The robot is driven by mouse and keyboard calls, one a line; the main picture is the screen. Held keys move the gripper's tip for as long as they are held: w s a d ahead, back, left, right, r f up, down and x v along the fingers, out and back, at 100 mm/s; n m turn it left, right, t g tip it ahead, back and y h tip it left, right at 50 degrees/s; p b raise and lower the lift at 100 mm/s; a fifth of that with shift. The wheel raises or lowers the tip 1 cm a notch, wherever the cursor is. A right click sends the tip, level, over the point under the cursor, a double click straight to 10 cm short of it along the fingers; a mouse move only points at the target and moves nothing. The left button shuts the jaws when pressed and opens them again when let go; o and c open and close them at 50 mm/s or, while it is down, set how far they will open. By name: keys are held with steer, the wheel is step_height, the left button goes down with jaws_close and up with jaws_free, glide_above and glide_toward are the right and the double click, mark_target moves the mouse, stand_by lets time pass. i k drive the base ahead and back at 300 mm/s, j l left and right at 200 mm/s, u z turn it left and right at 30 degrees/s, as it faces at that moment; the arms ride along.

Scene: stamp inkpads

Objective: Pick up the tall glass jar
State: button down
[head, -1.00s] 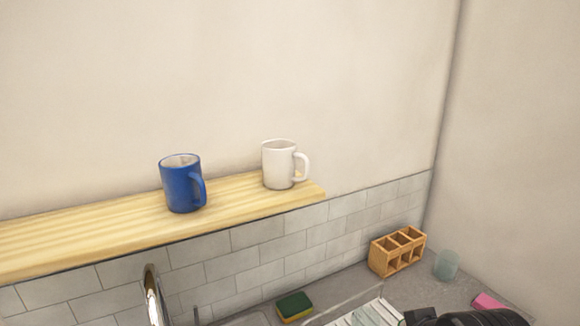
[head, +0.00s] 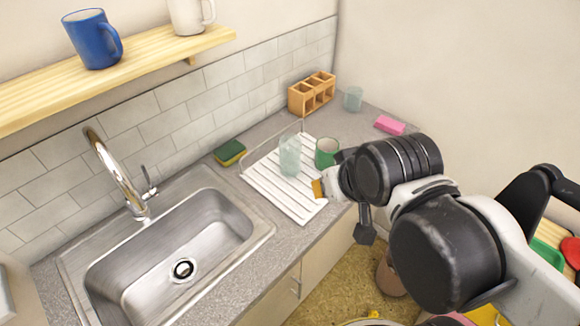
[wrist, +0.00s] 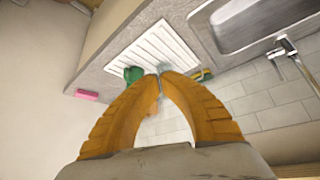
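The tall glass jar (head: 290,156) is clear, faintly blue, and stands upright on the white ribbed drying rack (head: 268,192) in the head view. A green mug (head: 326,152) stands just right of it. My gripper (head: 318,188) shows only an orange fingertip in the head view, at the rack's right edge, apart from the jar. In the wrist view, the orange fingers of my gripper (wrist: 160,74) curve together and meet at their tips, with nothing clearly held. The green mug (wrist: 133,74) shows just beyond the tips; the jar is hard to make out there.
A sink (head: 175,250) with a tall faucet lies left of the rack. A sponge (head: 230,152), wooden holder (head: 311,93), second glass (head: 353,99) and pink block (head: 389,125) sit along the counter. A shelf (head: 150,55) with two mugs hangs above.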

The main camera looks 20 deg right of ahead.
mark_target(290, 157)
steer(key=k+j+z, duration=0.25)
steer(key=j+z, duration=0.2)
steer(key=k+j+z, duration=0.45)
steer(key=j, duration=0.15)
steer(key=k+j+z, duration=0.45)
steer(key=i+l, duration=0.05)
steer(key=i, duration=0.05)
